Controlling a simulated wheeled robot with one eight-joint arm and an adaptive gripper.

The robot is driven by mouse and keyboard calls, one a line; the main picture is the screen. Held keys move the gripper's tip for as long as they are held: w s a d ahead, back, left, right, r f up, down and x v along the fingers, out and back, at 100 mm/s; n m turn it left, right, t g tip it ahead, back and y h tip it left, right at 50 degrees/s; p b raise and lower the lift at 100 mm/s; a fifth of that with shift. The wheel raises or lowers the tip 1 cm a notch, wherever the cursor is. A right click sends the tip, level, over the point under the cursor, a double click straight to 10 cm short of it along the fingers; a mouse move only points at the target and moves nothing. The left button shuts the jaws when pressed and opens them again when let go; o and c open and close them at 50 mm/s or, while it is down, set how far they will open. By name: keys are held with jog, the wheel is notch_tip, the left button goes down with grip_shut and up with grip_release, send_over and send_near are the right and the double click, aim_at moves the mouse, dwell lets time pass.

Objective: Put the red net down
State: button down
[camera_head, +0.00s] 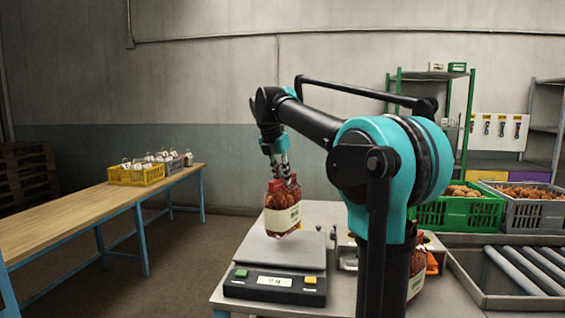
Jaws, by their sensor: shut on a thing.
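The red net (281,222) is a mesh sack with a pale label band, filled with reddish-brown contents. My gripper (284,178) is shut on its top and holds it upright. The net hangs over the right part of a grey weighing scale (254,250). The scale has a dark front panel with a small display, a green button and a yellow button. Another red net (416,285) stands partly hidden behind my arm at the right.
A long wooden table (70,221) at the left is mostly bare, with a yellow crate (136,176) of packed items at its far end. Green (457,213) and grey (529,214) crates of produce stand behind a roller conveyor (522,270) at the right.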

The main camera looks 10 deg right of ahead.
aim_at(283, 191)
jog(key=shift+f, duration=2.55)
jog(key=c, duration=1.5)
grip_release()
jog(key=shift+f, duration=0.1)
jog(key=shift+o, duration=0.2)
jog(key=v, duration=1.2)
